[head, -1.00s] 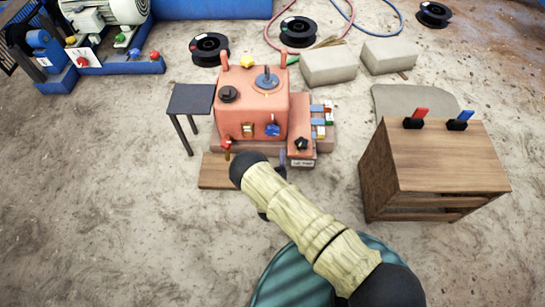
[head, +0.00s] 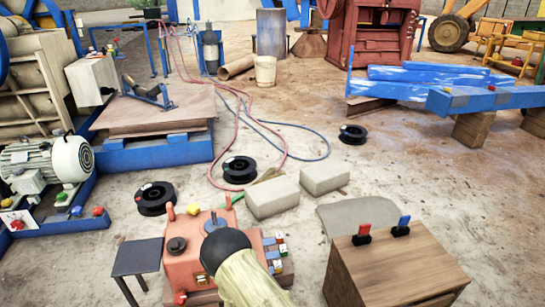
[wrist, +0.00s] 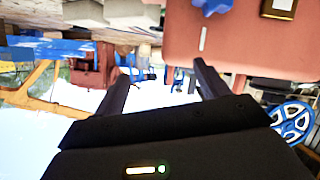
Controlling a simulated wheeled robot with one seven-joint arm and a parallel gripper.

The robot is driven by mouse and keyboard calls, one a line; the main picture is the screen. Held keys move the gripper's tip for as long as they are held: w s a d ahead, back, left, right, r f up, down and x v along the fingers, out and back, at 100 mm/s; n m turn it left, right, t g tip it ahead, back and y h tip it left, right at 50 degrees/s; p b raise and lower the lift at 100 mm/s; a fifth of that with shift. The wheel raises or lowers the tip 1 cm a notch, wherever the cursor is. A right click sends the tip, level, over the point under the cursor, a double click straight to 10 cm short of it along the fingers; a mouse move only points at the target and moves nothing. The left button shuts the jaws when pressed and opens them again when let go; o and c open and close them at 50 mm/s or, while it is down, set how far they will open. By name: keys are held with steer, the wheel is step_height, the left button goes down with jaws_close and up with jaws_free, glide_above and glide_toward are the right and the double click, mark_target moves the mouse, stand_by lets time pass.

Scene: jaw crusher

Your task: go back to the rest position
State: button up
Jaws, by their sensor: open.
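My gripper (wrist: 163,84) shows in the wrist view with its two dark fingers spread apart and nothing between them. The wrist view looks upside down, with the red control box (wrist: 235,45) at its upper right, beyond the fingers. In the head view my arm rises from the bottom edge, and its dark rounded end covers part of the front of the red control box (head: 182,262). The gripper itself is hidden there. I cannot tell the exact gap between gripper and box.
A small dark table (head: 138,257) stands left of the box. A wooden cabinet (head: 400,265) with a red and a blue switch stands at the right. Grey blocks (head: 272,198) and black spools (head: 239,169) lie behind.

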steer(key=s+d+r+m+g+p, duration=0.1)
steer(key=d+r+m+g, duration=0.15)
steer(key=d+r, duration=0.55)
steer(key=s+d+r+m+g+p, duration=0.1)
steer(key=s+d+r+g+p, duration=0.3)
steer(key=r, duration=0.7)
steer(key=s+d+r+m+g+h, duration=0.1)
steer(key=s+d+r+g, duration=0.1)
steer(key=s+d+r, duration=0.7)
steer(key=s+d+r+g, duration=0.2)
steer(key=s+d+r, duration=0.4)
steer(key=s, duration=0.5)
step_height(320, 180, up, 38)
steer(key=p, duration=3.8)
steer(key=shift+a+f+p, duration=0.2)
steer(key=shift+a+p, duration=0.1)
